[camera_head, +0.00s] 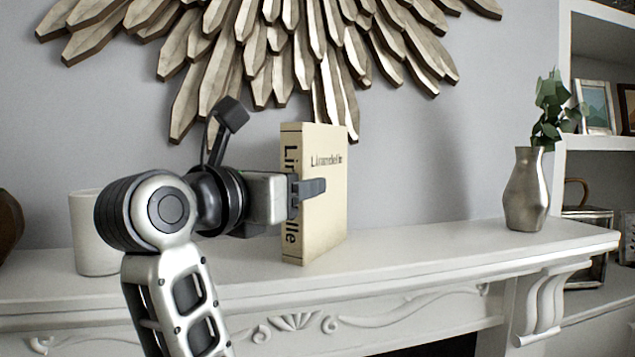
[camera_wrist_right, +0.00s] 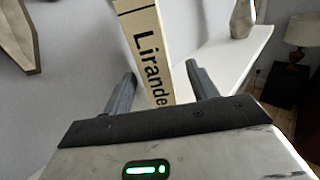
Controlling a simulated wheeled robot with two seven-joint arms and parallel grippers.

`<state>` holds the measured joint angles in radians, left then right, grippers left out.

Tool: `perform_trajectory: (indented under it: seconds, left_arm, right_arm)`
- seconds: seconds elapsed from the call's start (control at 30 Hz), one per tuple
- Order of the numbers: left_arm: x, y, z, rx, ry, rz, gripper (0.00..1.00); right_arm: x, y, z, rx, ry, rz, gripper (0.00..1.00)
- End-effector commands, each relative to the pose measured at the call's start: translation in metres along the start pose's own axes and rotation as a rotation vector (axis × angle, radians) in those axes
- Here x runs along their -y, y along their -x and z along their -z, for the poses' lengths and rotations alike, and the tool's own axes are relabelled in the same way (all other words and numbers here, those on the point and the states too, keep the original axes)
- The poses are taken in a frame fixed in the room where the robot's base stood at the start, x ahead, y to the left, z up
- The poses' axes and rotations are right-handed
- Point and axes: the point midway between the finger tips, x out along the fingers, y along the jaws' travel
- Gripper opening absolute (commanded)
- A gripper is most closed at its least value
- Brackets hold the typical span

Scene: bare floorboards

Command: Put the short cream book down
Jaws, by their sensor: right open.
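The short cream book (camera_head: 325,220) stands upright on the white mantel shelf (camera_head: 420,255), its lettered spine towards my gripper. My right gripper (camera_head: 306,188) is around the book from the spine side. One finger shows across the front cover; the other is hidden behind the book. In the right wrist view, the book's spine (camera_wrist_right: 148,45) rises between the two open fingers of my right gripper (camera_wrist_right: 162,88), with gaps visible on both sides. My left gripper is not in view.
A white cylindrical container (camera_head: 88,235) stands left of the book, partly behind my arm. A metal vase (camera_head: 526,195) with leaves stands at the shelf's right. A wooden wall decoration (camera_head: 270,55) hangs above. The shelf between book and vase is clear.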

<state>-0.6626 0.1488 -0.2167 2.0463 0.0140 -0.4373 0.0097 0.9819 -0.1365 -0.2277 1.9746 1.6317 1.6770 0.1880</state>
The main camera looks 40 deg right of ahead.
Motion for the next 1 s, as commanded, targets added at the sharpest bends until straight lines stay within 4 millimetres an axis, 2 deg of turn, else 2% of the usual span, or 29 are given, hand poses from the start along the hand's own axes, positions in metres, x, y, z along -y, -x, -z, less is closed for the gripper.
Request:
perform_trajectory:
  seconds: [0.27, 0.4, 0.53, 0.83, 0.87, 1.0]
  left_arm:
    - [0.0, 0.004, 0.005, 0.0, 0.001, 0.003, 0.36]
    - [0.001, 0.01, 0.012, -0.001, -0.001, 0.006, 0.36]
    - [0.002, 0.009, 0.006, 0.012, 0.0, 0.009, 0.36]
    - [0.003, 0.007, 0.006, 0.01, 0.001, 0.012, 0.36]
    - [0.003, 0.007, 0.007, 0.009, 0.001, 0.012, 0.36]
    - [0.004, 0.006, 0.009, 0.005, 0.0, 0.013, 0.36]
  right_arm:
    - [-0.001, -0.022, -0.003, 0.002, 0.002, 0.004, 0.58]
    - [-0.004, -0.044, -0.007, 0.003, 0.003, 0.006, 0.58]
    - [-0.005, -0.06, -0.005, 0.002, 0.002, 0.004, 0.58]
    - [-0.005, -0.065, -0.003, 0.001, 0.0, 0.001, 0.58]
    - [-0.005, -0.065, -0.003, 0.001, 0.0, 0.001, 0.53]
    - [-0.005, -0.065, -0.003, 0.001, 0.0, 0.001, 0.14]
